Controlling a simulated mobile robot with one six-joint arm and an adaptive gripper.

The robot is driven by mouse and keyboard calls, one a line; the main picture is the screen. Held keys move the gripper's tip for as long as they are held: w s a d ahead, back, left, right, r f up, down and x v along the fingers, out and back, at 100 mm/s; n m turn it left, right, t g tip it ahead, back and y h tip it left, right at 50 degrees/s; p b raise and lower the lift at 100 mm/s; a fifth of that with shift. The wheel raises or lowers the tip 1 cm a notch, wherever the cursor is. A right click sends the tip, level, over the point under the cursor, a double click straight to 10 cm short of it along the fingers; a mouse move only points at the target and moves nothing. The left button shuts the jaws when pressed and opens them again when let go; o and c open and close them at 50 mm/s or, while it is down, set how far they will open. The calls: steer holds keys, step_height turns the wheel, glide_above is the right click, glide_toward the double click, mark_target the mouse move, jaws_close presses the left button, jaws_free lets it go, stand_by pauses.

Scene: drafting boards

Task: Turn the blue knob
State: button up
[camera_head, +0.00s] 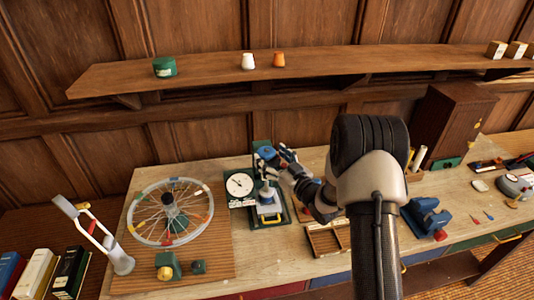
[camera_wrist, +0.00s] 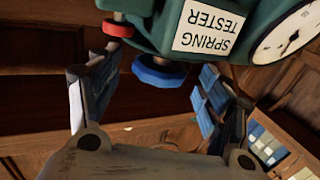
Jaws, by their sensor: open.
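The blue knob (camera_wrist: 160,72) is a round disc on the underside of the green spring tester (camera_wrist: 150,22), which appears upside down in the wrist view. My gripper (camera_wrist: 157,82) is open, with one finger on each side of the blue knob and visible space between the knob and both fingers. In the head view, the spring tester's white dial (camera_head: 240,185) faces forward, and my gripper (camera_head: 270,160) is at the upper right of the dial. I cannot make out the blue knob for certain there.
A red knob (camera_wrist: 118,29) sits close to the blue one, near my left-hand finger in the wrist view. A wooden tray (camera_head: 325,240) and a blue vise (camera_head: 427,217) are to the right. A shelf (camera_head: 215,75) runs above.

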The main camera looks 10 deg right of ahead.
steer(key=v, duration=0.8)
steer(key=shift+s, duration=0.4)
steer(key=shift+d, duration=0.1)
steer(key=s+d+r+m+g+h+b, duration=0.3)
steer(key=s+r+g+h+b, duration=0.2)
steer(key=s+r+h, duration=0.35)
steer(key=s+a+f+m+g+b, duration=0.1)
steer(key=s+a+g, duration=0.2)
steer(key=s, duration=1)
steer(key=s+a+f+g+y+b, duration=0.1)
steer(key=s+a+f+g+b, duration=0.1)
steer(key=s, duration=1.2)
steer(key=shift+a+m+g, duration=0.4)
steer(key=shift+a+g, duration=0.5)
steer(key=shift+a, duration=0.35)
